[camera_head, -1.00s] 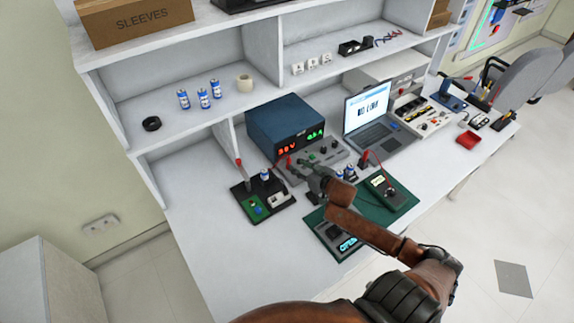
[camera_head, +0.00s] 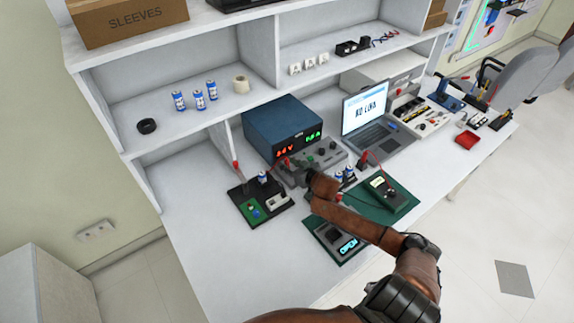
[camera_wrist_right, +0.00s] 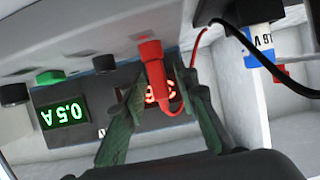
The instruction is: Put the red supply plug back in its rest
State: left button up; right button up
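The red supply plug (camera_wrist_right: 152,62) is upright at the front of the blue power supply (camera_head: 282,128), among the knobs on the grey panel (camera_head: 318,158). In the head view it is a small red spot (camera_head: 287,161) beside my right gripper (camera_head: 298,168). In the right wrist view my right gripper (camera_wrist_right: 160,90) has its green fingers apart on either side of the plug, with gaps showing. Its red lead bends down between them. I cannot tell which holder is the plug's rest. My left gripper is out of view.
A black board (camera_head: 262,213) with a battery and another red-tipped probe (camera_head: 237,172) lies left of the hand. A green mat (camera_head: 352,218) with a meter (camera_head: 384,189) lies right. The laptop (camera_head: 368,122) stands behind. The desk's front left is clear.

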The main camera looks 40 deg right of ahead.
grip_shut()
jog(key=shift+r, duration=0.1)
